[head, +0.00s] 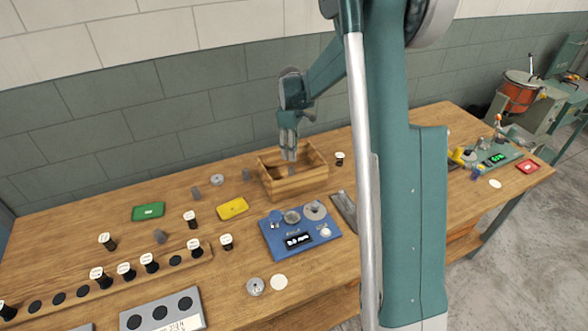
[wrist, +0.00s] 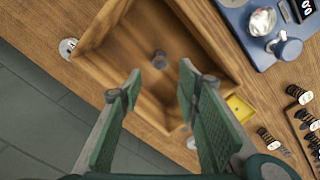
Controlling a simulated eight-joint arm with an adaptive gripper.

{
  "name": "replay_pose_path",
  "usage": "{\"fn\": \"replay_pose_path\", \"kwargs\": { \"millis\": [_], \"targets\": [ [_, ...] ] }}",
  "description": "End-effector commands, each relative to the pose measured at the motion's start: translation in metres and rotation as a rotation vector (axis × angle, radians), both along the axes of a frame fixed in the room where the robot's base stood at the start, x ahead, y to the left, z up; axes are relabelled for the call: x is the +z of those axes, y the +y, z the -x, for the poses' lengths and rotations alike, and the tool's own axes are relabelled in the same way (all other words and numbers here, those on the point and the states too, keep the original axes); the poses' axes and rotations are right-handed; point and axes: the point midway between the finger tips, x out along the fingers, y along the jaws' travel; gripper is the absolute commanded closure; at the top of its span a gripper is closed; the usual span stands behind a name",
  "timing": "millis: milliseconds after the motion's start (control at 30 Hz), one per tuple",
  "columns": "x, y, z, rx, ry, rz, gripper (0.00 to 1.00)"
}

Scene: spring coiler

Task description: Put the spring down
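A wooden box (head: 298,187) with an open top stands on the bench near the wall. My gripper (head: 288,156) points down into it. The wrist view shows the same box (wrist: 99,32) from above and my gripper (wrist: 160,75) with its two green-padded fingers spread apart. A small grey spring (wrist: 159,60) shows inside the box, just beyond and between the fingertips, with a gap on both sides. In the head view a small grey shape below the fingers seems to be this spring (head: 292,169). Whether it rests fully on the box floor is hard to tell.
A blue scale (head: 300,242) stands in front of the box. A yellow tray (head: 232,208) and a green tray (head: 148,211) lie to the left. Several dark springs with white labels stand around a wooden rack (head: 110,280). A grey holed block (head: 163,311) lies at the front.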

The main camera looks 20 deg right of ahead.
Motion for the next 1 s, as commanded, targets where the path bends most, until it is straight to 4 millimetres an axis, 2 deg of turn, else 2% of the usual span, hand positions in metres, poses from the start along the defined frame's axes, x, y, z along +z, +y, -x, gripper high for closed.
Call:
{"fn": "replay_pose_path", "kwargs": {
  "millis": [167, 367, 700, 1000],
  "targets": [
    [0.013, 0.006, 0.008, -0.017, -0.013, 0.002, 0.67],
    [0.041, 0.018, 0.026, -0.058, -0.046, 0.006, 0.67],
    [0.095, 0.043, 0.068, -0.151, -0.120, 0.009, 0.67],
    [0.134, 0.064, 0.110, -0.234, -0.187, 0.003, 0.67]
  ]
}}
